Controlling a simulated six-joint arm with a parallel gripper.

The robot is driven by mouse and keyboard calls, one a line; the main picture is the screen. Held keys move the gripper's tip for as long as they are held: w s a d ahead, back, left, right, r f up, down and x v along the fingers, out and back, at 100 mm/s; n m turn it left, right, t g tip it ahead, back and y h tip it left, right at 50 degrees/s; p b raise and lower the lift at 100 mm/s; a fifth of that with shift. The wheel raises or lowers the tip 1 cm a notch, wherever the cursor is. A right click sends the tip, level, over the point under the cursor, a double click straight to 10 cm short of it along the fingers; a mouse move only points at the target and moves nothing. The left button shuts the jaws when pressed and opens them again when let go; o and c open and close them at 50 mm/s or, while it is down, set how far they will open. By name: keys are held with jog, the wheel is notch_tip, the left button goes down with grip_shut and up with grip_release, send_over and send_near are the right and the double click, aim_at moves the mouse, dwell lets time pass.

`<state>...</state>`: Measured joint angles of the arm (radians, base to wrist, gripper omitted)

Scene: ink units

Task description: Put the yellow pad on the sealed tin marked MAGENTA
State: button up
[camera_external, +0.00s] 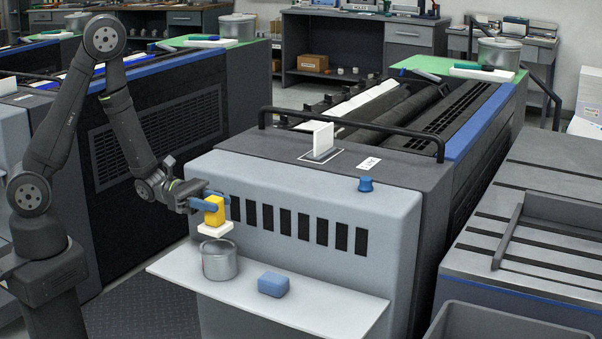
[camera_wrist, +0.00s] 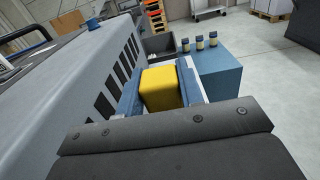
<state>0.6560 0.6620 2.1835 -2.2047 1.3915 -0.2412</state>
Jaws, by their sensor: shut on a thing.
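The yellow pad (camera_external: 214,211) has a white underside layer and is held upright above the shelf. My gripper (camera_external: 211,203) is shut on it, with a blue finger on either side. In the wrist view the yellow pad (camera_wrist: 160,88) sits between the blue fingers of my gripper (camera_wrist: 160,90). A grey metal tin (camera_external: 220,263) stands on the white shelf, below the pad. A small gap seems to show between the pad's white underside and the tin's top. No marking on the tin is readable.
A blue block (camera_external: 273,284) lies on the white shelf (camera_external: 335,303), right of the tin. The grey machine front (camera_external: 290,185) rises just behind the pad.

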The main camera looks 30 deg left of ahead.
aim_at(215, 217)
jog(key=shift+w+f, duration=0.35)
jog(key=shift+f, duration=1.85)
jog(key=o, duration=1)
jog(key=shift+f, duration=0.1)
jog(key=shift+a, duration=0.25)
jog(key=a, duration=1.1)
jog(key=shift+a, duration=0.3)
